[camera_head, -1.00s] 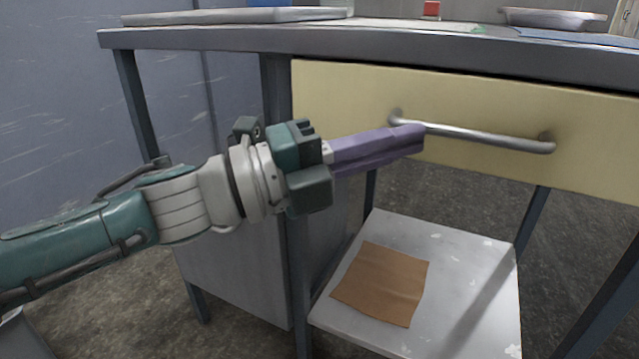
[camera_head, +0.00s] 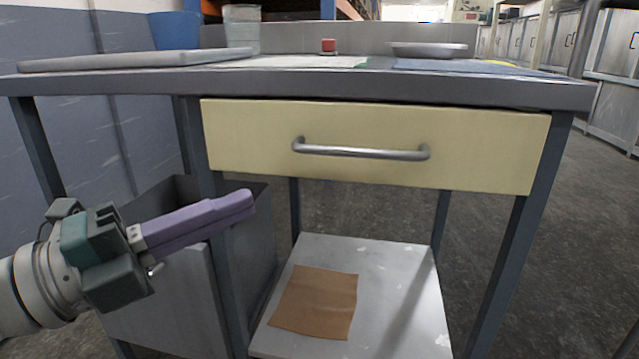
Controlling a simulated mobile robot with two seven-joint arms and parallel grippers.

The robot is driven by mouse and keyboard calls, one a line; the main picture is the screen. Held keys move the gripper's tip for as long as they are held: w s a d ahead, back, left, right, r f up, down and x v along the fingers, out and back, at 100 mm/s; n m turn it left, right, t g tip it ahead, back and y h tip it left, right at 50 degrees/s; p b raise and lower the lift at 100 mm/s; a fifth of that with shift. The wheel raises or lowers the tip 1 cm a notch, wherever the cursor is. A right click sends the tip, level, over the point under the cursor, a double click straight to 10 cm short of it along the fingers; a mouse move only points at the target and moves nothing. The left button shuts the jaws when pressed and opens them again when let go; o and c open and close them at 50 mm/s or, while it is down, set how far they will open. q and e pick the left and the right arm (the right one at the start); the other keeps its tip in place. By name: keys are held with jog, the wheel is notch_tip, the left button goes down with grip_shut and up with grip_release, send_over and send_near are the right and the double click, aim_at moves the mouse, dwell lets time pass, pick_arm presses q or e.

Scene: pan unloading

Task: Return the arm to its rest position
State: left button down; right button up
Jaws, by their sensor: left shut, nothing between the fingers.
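My left gripper (camera_head: 247,201) comes in from the left edge, with a green and white wrist and purple fingers. The fingers are shut with nothing between them and point right and slightly up. They are in front of the table's left part, below and left of the drawer handle, apart from it. My right gripper is not in view.
A metal table (camera_head: 300,84) has a shut cream drawer (camera_head: 250,140) with a metal handle (camera_head: 360,152). Below is a shelf (camera_head: 400,290) with a brown cloth (camera_head: 315,302). A grey bin (camera_head: 170,300) stands at left. On top are a pan (camera_head: 428,50) and a red block (camera_head: 328,46).

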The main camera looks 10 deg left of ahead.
pick_arm(q)
jog(key=s+a+r+n+t+y+p, duration=0.1)
jog(key=a+r+n+y+p, duration=0.2)
jog(key=r+n+y+p, duration=0.65)
jog(key=s+a+r+n+y+p, duration=0.1)
jog(key=a+r+n+y+p, duration=0.25)
jog(key=r+n+p, duration=0.6)
jog(key=s+d+r+n+g+p, duration=0.2)
jog(key=s+r+n+g+p, duration=0.25)
jog(key=s+p, duration=0.6)
jog(key=s+d+r+n+g+p, duration=0.2)
jog(key=s+r+n+g+p, duration=0.15)
jog(key=s+g+p, duration=0.45)
notch_tip(320, 180, up, 37)
jog(key=s+t+p, duration=0.1)
jog(key=p, duration=3.7)
jog(key=shift+s+a+f+y+p, duration=0.2)
jog(key=shift+s+a+y+p, duration=0.1)
jog(key=shift+y, duration=0.1)
